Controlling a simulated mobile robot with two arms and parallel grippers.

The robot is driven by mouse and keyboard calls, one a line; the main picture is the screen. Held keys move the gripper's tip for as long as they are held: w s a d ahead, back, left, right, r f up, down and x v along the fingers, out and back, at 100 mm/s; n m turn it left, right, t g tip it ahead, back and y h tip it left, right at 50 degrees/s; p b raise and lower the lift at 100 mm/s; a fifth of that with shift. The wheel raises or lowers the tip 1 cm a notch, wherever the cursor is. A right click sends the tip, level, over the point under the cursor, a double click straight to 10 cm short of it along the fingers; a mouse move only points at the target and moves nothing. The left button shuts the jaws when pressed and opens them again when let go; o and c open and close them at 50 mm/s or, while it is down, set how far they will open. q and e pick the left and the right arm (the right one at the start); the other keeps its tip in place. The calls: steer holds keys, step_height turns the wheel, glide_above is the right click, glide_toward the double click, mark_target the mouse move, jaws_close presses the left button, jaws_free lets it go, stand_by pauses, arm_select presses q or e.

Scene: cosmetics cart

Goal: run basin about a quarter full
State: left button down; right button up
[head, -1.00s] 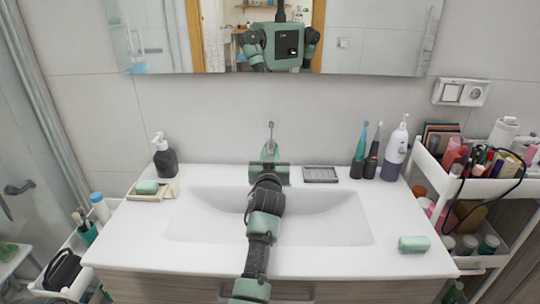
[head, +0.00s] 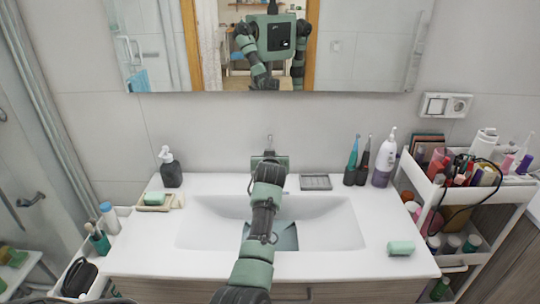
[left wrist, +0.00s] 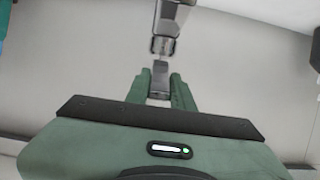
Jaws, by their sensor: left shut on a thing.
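The white basin (head: 335,225) is set in the counter in the head view. A small grey-blue patch (head: 286,236) shows on its floor beside my arm; it looks like shallow water, but I cannot tell it from a reflection. The metal faucet (head: 269,141) stands behind the basin, mostly hidden by my left gripper (head: 269,160). In the left wrist view, my left gripper (left wrist: 162,88) is shut on the thin metal lever of the faucet (left wrist: 167,30). The spout and any stream are hidden behind my arm. My right gripper is not in view.
A soap dispenser (head: 170,168) and soap dish (head: 150,208) stand left of the basin. A green soap (head: 401,248) lies front right. A loaded cart (head: 470,195) stands right.

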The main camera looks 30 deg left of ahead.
arm_select(q)
steer(key=shift+d+f, duration=0.1)
steer(key=c, duration=1.2)
jaws_free()
steer(key=shift+d, duration=0.1)
steer(key=shift+s, duration=0.25)
steer(key=b+v, duration=0.1)
steer(key=v, duration=0.6)
steer(key=shift+d+r+b, duration=0.15)
steer(key=shift+r+b, duration=0.1)
steer(key=shift+b, duration=0.1)
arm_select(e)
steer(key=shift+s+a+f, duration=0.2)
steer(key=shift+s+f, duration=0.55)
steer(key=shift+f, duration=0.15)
